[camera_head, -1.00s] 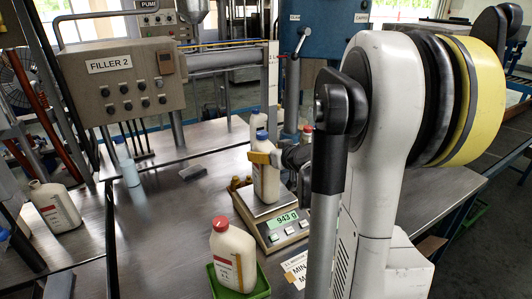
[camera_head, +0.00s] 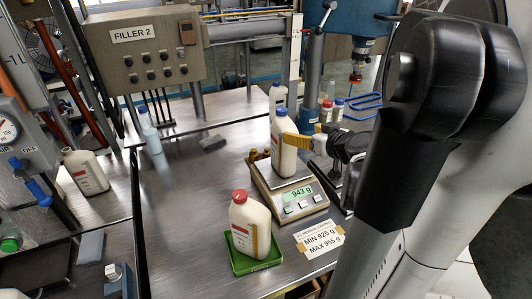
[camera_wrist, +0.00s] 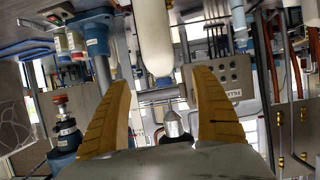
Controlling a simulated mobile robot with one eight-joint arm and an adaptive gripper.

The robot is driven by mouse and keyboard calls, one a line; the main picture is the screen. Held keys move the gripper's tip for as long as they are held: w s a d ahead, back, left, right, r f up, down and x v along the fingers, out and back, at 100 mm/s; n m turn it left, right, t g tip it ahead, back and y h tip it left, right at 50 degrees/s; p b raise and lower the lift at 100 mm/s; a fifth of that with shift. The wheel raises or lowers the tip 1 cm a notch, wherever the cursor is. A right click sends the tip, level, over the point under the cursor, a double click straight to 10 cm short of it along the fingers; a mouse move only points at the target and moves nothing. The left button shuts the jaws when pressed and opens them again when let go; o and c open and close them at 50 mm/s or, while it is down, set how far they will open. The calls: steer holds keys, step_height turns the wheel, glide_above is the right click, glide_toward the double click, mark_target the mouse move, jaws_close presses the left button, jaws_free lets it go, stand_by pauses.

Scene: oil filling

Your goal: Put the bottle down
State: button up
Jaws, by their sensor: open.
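A cream bottle (camera_head: 283,158) with a blue cap stands upright on the weighing scale (camera_head: 297,204), whose display reads 943 g. My gripper (camera_head: 298,141) has yellow fingers and is at the upper part of this bottle, coming from the right. In the wrist view, my gripper (camera_wrist: 160,105) is open, with its yellow fingers spread wide. A white bottle body (camera_wrist: 152,38) shows at the top of that view, between the fingers' directions, with visible gaps to both fingers. Parts of the bottle are hidden by a finger in the head view.
A red-capped bottle (camera_head: 250,222) stands in a green tray (camera_head: 232,256) in front of the scale. Another blue-capped bottle (camera_head: 278,97) stands behind. A card (camera_head: 320,238) reads MIN 925 g, MAX 955 g. The filler box (camera_head: 143,50) is behind left. The table's left middle is clear.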

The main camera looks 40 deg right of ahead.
steer(key=s+a+n+g+y, duration=0.1)
steer(key=a, duration=0.8)
steer(key=s+a+g+y, duration=0.1)
steer(key=a+g, duration=0.1)
steer(key=a, duration=0.7)
steer(key=s+a+f+n+g+y, duration=0.1)
steer(key=a+y, duration=0.1)
steer(key=a, duration=0.7)
steer(key=shift+n+g, duration=0.3)
steer(key=s+a+g, duration=0.1)
steer(key=s+a, duration=0.3)
steer(key=s, duration=0.2)
steer(key=shift+s+a+f+g+h, duration=0.2)
steer(key=shift+a+g+h, duration=0.1)
steer(key=shift+a+h, duration=0.1)
